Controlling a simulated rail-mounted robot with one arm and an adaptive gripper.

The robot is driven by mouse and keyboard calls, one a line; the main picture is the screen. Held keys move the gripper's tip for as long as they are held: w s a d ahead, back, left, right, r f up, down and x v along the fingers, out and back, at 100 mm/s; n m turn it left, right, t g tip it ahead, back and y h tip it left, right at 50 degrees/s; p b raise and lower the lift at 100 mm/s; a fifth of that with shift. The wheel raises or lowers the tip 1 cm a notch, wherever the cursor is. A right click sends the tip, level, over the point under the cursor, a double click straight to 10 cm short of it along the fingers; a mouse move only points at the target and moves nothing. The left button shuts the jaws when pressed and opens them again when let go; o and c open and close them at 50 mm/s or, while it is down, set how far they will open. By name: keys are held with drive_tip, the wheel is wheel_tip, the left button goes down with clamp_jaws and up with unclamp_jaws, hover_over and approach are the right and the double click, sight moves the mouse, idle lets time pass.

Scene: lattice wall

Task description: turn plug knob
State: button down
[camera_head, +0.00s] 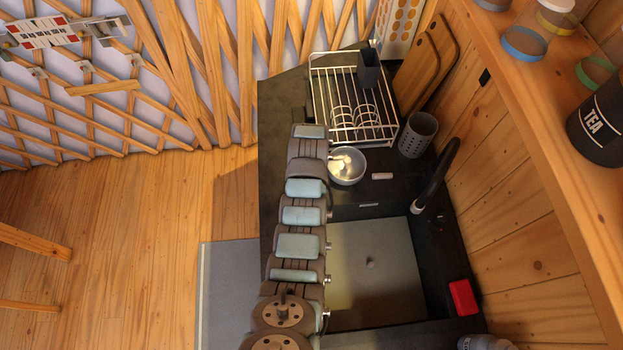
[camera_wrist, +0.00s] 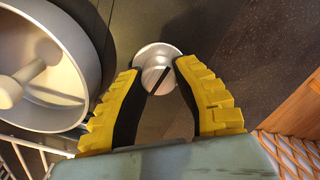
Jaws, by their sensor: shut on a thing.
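The plug knob (camera_wrist: 155,54) is a round silvery disc with a dark slot line across its face, set on a dark surface in the upper middle of the wrist view. My gripper (camera_wrist: 158,76) has black-padded yellow fingers, one on each side of the knob, closed on it. The slot line lies tilted, from lower left to upper right. In the head view I cannot make out the knob or my fingertips; my arm runs up the counter's left part and hides that spot.
A metal bowl (camera_head: 347,178) with a pale pestle-like piece inside sits close by; it fills the left of the wrist view (camera_wrist: 82,85). A wire dish rack (camera_head: 318,95), a grey holder (camera_head: 420,136), a black tap (camera_head: 440,180) and a red sponge-like block (camera_head: 463,298) stand around the sink.

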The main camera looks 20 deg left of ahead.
drive_tip(key=shift+n+b, duration=0.45)
drive_tip(key=shift+n, duration=0.35)
drive_tip(key=c, duration=0.7)
unclamp_jaws()
drive_tip(key=shift+a, duration=0.1)
drive_tip(key=shift+c, duration=0.2)
wheel_tip(320, 180, up, 12)
idle(0.5)
idle(0.7)
